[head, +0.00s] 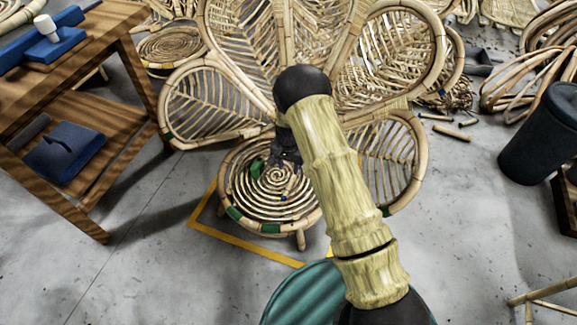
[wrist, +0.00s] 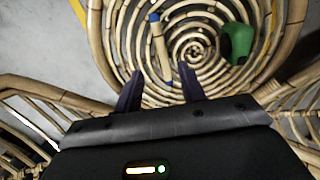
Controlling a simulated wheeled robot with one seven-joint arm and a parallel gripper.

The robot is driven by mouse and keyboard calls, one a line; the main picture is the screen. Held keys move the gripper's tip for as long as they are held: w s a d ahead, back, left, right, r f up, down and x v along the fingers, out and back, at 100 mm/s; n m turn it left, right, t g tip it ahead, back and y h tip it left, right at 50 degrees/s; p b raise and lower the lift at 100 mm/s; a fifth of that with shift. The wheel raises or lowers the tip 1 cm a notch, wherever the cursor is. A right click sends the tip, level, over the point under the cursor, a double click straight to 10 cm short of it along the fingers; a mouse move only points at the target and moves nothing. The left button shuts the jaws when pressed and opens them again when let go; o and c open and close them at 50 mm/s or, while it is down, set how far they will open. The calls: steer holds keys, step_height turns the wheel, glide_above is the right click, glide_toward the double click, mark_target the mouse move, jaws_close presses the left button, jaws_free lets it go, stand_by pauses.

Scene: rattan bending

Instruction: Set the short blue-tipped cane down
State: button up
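The short blue-tipped cane (wrist: 160,48) lies on the spiral rattan seat (wrist: 205,18) of the chair, its blue end pointing away from my gripper in the wrist view. In the head view the cane (head: 290,186) is small on the seat (head: 232,196), just below my gripper (head: 287,165). In the wrist view my gripper (wrist: 160,84) is open, its two dark fingers apart with clear gaps to the cane. The cane's near end appears between the fingertips; I see no finger touching it.
A green object (wrist: 236,43) sits on the seat beside the cane. The fan-shaped chair back (head: 385,50) rises close behind my gripper. A wooden workbench (head: 110,130) stands at left, a black bin (head: 540,140) at right. Loose cane offcuts (head: 452,132) lie on the floor.

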stand_by(0.4)
steer(key=s+d+r+n+t, duration=0.1)
steer(key=s+d+r, duration=0.35)
steer(key=r, duration=0.35)
steer(key=s+d+r+n, duration=0.1)
steer(key=s+d+r, duration=0.2)
steer(key=s+r, duration=0.35)
steer(key=s+d+r+n+t, duration=0.1)
steer(key=s+d+r, duration=0.2)
steer(key=r, duration=0.6)
steer(key=s+d+r+n, duration=0.1)
steer(key=s, duration=0.4)
steer(key=s+d+r, duration=0.2)
steer(key=s, duration=0.3)
steer(key=shift+r+n+t, duration=0.3)
steer(key=shift+n, duration=0.1)
steer(key=shift+w, duration=0.1)
steer(key=w+p+v, duration=0.3)
steer(key=p+v, duration=1.2)
steer(key=w+r+p+v, duration=0.1)
steer(key=w+p+v, duration=0.3)
steer(key=p+v, duration=1.1)
steer(key=w+r+p+v, duration=0.1)
steer(key=w+p+v, duration=0.2)
steer(key=p+v, duration=1.3)
steer(key=shift+w+r+p, duration=0.15)
steer(key=shift+r+p, duration=0.1)
steer(key=shift+p, duration=0.4)
